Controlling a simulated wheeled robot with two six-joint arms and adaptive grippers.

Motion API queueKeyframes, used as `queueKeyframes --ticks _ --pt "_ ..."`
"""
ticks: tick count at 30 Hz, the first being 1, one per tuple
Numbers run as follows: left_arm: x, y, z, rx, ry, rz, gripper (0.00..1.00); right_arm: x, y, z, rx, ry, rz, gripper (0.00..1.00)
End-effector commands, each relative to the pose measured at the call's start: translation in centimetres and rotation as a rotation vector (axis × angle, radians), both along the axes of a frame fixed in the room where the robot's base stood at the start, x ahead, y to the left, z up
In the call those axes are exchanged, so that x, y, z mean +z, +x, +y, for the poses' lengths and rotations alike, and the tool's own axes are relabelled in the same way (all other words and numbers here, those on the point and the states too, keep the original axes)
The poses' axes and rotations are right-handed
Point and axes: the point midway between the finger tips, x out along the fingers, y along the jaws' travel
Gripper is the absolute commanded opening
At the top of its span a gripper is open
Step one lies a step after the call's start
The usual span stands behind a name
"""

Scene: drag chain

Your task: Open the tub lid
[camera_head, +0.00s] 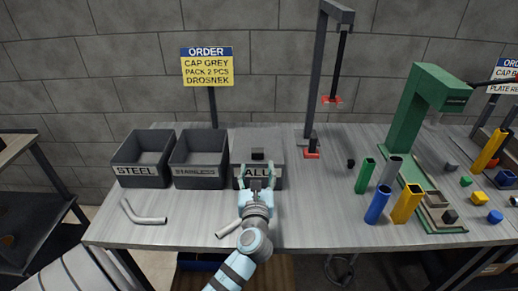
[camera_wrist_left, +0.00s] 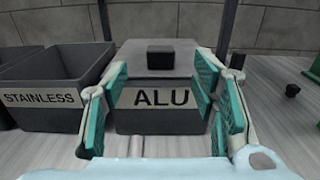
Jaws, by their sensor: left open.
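The grey ALU tub (camera_head: 277,183) stands at the right end of a row of tubs on the bench. A flat grey lid (camera_head: 270,141) covers it, with a black block-shaped knob (camera_head: 257,154) on top. In the wrist view the lid (camera_wrist_left: 187,61) lies flat on the tub (camera_wrist_left: 150,124), and the knob (camera_wrist_left: 160,54) is beyond the fingertips. My left gripper (camera_head: 258,172) is open and empty in front of the tub. Its teal-padded fingers (camera_wrist_left: 161,82) frame the ALU label, apart from the knob. My right gripper is not in view.
Open STAINLESS (camera_head: 199,184) and STEEL (camera_head: 140,181) tubs stand to the left. Bent pipe (camera_head: 143,214) and a short pipe (camera_head: 229,228) lie in front. A dark stand (camera_head: 316,75) rises behind right; coloured tubes and a green press (camera_head: 404,125) stand farther right.

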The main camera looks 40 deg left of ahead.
Motion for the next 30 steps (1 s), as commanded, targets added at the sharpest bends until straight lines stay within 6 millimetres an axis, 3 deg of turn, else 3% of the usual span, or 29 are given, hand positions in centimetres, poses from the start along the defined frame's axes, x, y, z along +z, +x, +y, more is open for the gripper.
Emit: queueKeyframes --ticks 6,12,23,26,30 --pt "-0.1 4.6 3.5 0.002 0.003 0.000 0.53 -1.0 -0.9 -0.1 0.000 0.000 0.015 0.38" --pt "-0.1 7.1 5.7 0.003 0.001 -0.001 0.53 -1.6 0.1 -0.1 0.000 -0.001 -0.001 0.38" --pt "0.0 7.9 6.3 0.003 -0.001 0.000 0.53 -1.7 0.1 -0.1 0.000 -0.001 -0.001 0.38" --pt "0.0 7.9 6.2 0.003 -0.001 0.000 0.42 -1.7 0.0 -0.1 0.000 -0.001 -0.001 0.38" --pt "0.0 7.9 6.2 0.003 -0.001 0.000 0.20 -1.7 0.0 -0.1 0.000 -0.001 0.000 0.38"
